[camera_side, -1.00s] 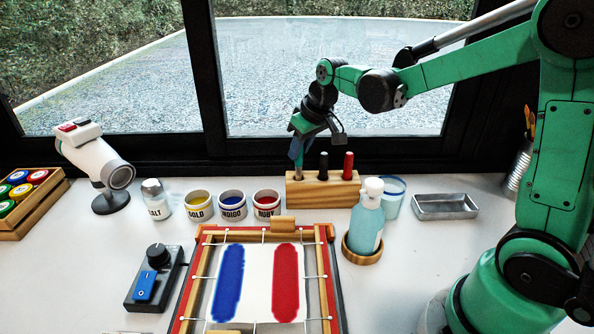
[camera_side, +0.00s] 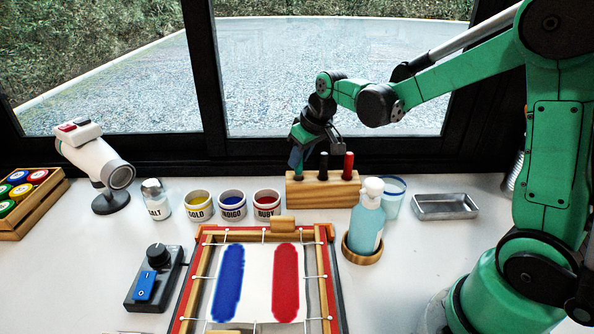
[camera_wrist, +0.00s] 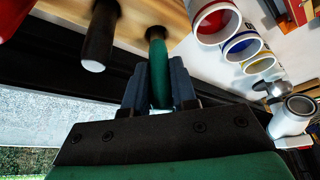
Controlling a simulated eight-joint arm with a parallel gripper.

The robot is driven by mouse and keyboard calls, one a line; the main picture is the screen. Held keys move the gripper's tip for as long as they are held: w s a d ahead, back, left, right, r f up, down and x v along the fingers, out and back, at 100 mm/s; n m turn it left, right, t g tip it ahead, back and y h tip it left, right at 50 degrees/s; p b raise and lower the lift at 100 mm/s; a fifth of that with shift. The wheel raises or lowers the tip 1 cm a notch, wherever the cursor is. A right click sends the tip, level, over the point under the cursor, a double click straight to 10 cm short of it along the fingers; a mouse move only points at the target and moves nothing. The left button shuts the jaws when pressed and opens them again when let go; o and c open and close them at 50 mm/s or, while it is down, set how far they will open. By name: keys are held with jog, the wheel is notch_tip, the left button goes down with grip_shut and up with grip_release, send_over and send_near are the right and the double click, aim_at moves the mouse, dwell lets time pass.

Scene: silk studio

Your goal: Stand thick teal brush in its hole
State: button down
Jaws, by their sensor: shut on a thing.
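The thick teal brush (camera_wrist: 158,68) is upright between the fingers of my gripper (camera_wrist: 160,85), which is shut on its handle. In the wrist view its lower end meets the wooden brush block at a dark hole. In the side view my gripper (camera_side: 298,150) is just above the left end of the wooden block (camera_side: 322,190), and the brush's lower part is out of sight in the block. A black-handled brush (camera_side: 324,165) and a red-handled brush (camera_side: 348,165) stand in the block to the right.
Cups labelled gold (camera_side: 198,206), indigo (camera_side: 232,206) and ruby (camera_side: 267,205) stand left of the block. A pump bottle (camera_side: 367,220) stands in front of its right end. A framed silk (camera_side: 258,283) lies in front. The window frame is close behind.

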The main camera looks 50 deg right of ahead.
jog(key=shift+f, duration=0.65)
jog(key=shift+f, duration=0.4)
dwell(0.4)
jog(key=c, duration=0.6)
grip_release()
jog(key=shift+v, duration=2.8)
